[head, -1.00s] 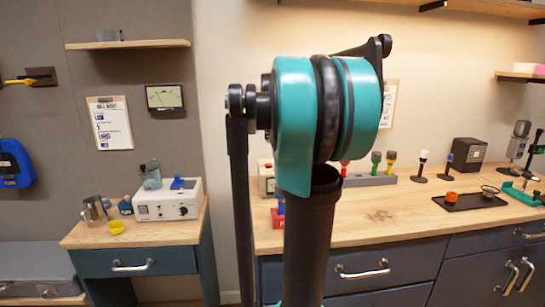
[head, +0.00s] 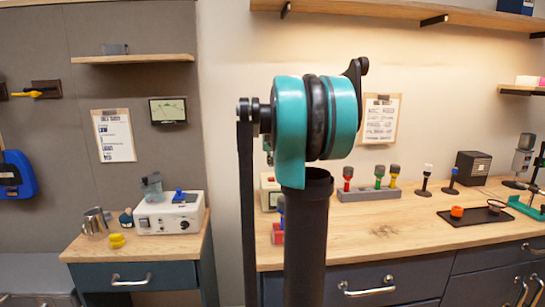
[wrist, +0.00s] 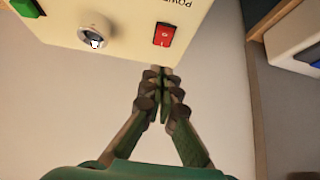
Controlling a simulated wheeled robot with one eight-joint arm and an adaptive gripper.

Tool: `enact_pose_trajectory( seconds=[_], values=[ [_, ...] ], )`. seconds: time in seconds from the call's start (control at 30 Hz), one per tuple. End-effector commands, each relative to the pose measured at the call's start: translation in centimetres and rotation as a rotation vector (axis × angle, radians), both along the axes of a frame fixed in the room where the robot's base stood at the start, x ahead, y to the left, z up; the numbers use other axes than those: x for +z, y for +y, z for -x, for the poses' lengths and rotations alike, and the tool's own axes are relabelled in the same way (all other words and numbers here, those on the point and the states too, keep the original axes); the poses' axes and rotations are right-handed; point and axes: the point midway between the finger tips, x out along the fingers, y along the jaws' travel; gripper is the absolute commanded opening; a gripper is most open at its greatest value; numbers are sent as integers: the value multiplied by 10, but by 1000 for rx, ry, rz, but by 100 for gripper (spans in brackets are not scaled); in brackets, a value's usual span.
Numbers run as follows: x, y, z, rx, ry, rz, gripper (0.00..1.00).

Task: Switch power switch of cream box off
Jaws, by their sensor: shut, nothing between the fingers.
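The cream box (wrist: 125,30) fills the top of the wrist view. Its front carries a red rocker power switch (wrist: 165,35) under an upside-down "POWER" label, a round silver knob (wrist: 93,38) and a green part (wrist: 28,8) at the corner. My gripper (wrist: 162,75) is shut and empty, its fingertips just below the switch in the picture, near the box's edge. I cannot tell whether they touch the box. In the head view my arm hides most of the cream box (head: 267,193), which stands on the wooden counter (head: 400,235).
A white device (head: 168,215) with a blue top part stands on the side table (head: 140,250) at left, beside a metal jug (head: 95,220) and yellow cup (head: 116,241). A grey rack (head: 370,194) of coloured-handled tools is right of my arm. The counter's front middle is clear.

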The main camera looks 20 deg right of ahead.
Motion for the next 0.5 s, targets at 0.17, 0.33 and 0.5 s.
enact_pose_trajectory(
  seconds=[0.17, 0.33, 0.5],
  values=[
    [-28, -2, -9, 0, 0, 0, 0],
    [-46, -2, -6, 0, 0, 0, 0],
    [-53, -1, -5, 0, 0, 0, 0]
  ],
)
